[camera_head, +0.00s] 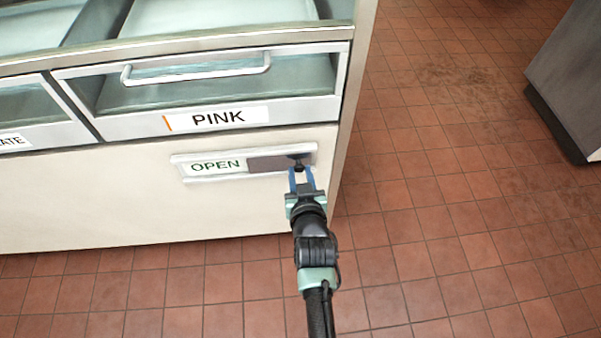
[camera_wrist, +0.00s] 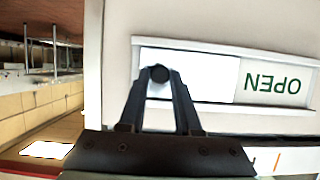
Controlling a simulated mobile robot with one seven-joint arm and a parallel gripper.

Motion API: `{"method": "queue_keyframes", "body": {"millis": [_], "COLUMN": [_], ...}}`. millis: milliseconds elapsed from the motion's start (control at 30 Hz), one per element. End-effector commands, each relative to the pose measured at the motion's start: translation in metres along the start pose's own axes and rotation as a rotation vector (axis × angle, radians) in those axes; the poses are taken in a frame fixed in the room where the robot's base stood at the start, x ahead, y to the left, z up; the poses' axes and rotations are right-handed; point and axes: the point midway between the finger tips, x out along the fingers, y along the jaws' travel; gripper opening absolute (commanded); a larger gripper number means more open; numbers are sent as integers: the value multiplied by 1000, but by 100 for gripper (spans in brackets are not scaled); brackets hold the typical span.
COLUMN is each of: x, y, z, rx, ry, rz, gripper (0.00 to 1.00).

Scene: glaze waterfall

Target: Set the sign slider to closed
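The sign (camera_head: 180,171) is a pale rail on the front of the counter. Its left part shows the word OPEN in green, and a dark sliding plate (camera_head: 262,165) covers its right part. A small dark knob (camera_head: 298,164) stands at the plate's right end. My gripper (camera_head: 300,172) is at the knob, with one finger on each side. In the wrist view the sign appears upside down, the plate looks bright white, and the fingertips flank the knob (camera_wrist: 159,73). I cannot tell whether they press on it.
Above the sign is a drawer with a bar handle (camera_head: 197,68) and a label reading PINK (camera_head: 217,118). The counter's edge is just right of the sign. Open tiled floor (camera_head: 430,220) lies beyond, with a grey cabinet (camera_head: 572,75) at the upper right.

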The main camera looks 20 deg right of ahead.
Motion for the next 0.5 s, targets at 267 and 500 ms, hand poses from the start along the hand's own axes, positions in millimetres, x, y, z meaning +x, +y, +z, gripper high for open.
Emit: {"method": "queue_keyframes", "body": {"millis": [267,500], "x": [0,0], "y": [0,0], "z": [0,0], "rx": [0,0], "ry": [0,0], "rz": [1,1], "gripper": [0,0]}}
